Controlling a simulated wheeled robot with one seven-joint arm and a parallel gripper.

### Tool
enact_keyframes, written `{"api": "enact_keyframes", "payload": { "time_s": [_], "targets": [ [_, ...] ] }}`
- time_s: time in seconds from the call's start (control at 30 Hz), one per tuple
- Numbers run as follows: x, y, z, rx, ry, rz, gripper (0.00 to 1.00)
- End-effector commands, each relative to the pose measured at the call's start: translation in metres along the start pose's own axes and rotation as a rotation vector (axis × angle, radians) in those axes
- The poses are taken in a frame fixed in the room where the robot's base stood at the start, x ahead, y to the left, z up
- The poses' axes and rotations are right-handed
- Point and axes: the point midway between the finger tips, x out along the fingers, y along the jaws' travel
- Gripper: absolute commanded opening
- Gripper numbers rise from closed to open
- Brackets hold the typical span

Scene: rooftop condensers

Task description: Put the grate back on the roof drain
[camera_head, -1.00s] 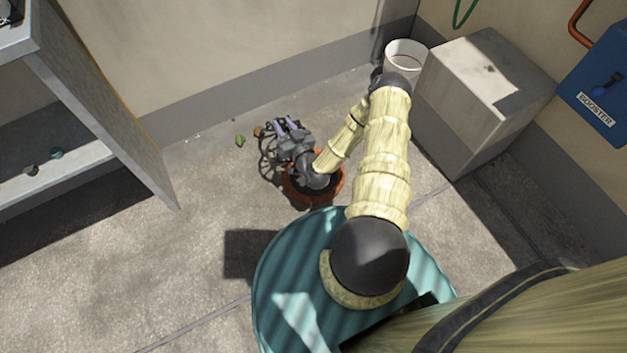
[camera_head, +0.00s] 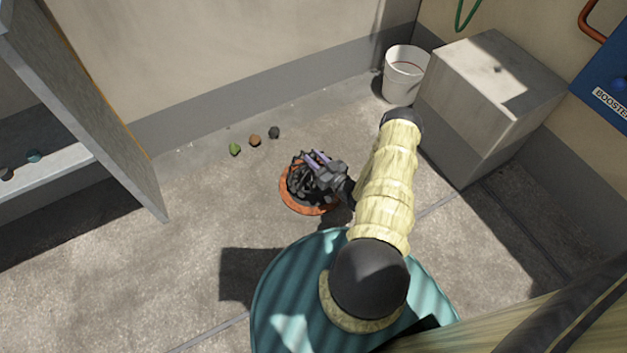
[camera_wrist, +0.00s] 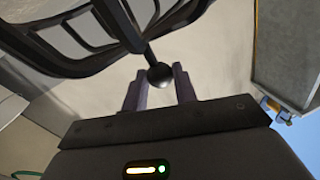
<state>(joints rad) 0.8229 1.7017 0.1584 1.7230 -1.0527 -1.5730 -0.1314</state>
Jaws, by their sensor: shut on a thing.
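The roof drain shows in the head view as a round orange-brown ring (camera_head: 308,209) on the floor. The dark domed grate (camera_head: 301,187) appears over the ring, within its outline. I cannot tell whether it rests on the drain or is held just above it. My gripper (camera_head: 317,160) is at the grate's upper right side in the picture, shut on the grate. In the wrist view, the grate's curved bars (camera_wrist: 72,38) fill the upper left, and a stem with a ball knob (camera_wrist: 160,75) lies between my gripper's fingers (camera_wrist: 159,88).
Three small lumps, green (camera_head: 235,149), brown (camera_head: 255,140) and dark (camera_head: 274,132), lie on the floor near the wall. A white bucket (camera_head: 403,78) stands beside a grey box (camera_head: 490,95). A grey shelf unit (camera_head: 80,110) is at left. Floor left of the drain is clear.

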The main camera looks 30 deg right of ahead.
Motion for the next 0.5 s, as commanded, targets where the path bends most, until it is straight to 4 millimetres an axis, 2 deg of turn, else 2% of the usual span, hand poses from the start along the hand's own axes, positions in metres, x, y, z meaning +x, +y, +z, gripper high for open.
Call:
{"api": "enact_keyframes", "payload": {
  "time_s": [0.03, 0.2, 0.3, 0.5],
  "targets": [
    [0.0, 0.003, 0.014, 0.001, 0.002, 0.0, 0.0],
    [0.0, 0.008, 0.042, 0.0, 0.002, 0.0, 0.0],
    [0.001, 0.01, 0.049, -0.001, 0.003, -0.001, 0.0],
    [0.001, 0.009, 0.048, -0.001, 0.003, -0.001, 0.0]
  ]
}}
